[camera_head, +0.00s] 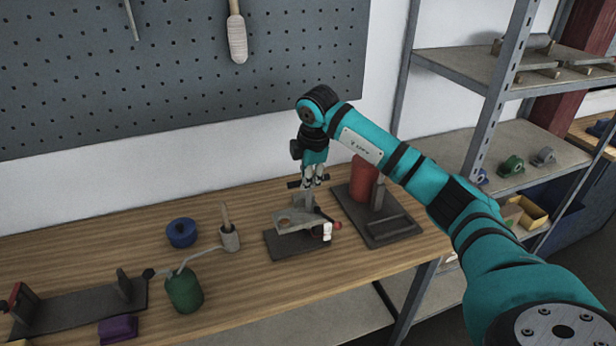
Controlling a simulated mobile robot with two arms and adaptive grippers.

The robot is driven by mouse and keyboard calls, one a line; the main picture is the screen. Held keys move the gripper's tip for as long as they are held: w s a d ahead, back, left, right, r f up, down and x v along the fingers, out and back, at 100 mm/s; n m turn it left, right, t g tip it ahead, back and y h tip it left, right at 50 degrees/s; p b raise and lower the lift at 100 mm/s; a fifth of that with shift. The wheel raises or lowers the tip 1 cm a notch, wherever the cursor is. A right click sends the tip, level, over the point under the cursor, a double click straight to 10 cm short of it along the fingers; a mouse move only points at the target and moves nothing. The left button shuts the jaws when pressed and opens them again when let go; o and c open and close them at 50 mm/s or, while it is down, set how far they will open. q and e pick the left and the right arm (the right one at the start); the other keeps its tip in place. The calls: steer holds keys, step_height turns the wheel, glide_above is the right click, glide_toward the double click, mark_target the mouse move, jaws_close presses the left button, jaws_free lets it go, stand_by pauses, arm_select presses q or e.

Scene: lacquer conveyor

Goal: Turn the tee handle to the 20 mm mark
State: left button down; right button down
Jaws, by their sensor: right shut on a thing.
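The tee handle (294,185) is a small dark crossbar at the top of a grey post. It stands on a metal fixture (285,245) with a dark base plate on the workbench. My right gripper (311,187) points down from above and is shut on the tee handle; its fingers hide part of the bar. A small red and white part (327,231) sits at the fixture's right side. The 20 mm mark is too small to make out. My left gripper is not in view.
A red cylinder (363,180) on a dark stand is close right of the fixture. A blue round container (181,232), a grey cup (229,238), a green canister (184,291) and a purple block (118,329) are on the left. A metal shelf (500,145) stands at right.

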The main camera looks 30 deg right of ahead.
steer(key=shift+r, duration=0.1)
steer(key=c, duration=1.2)
jaws_free()
steer(key=shift+c, duration=0.2)
steer(key=v, duration=1.2)
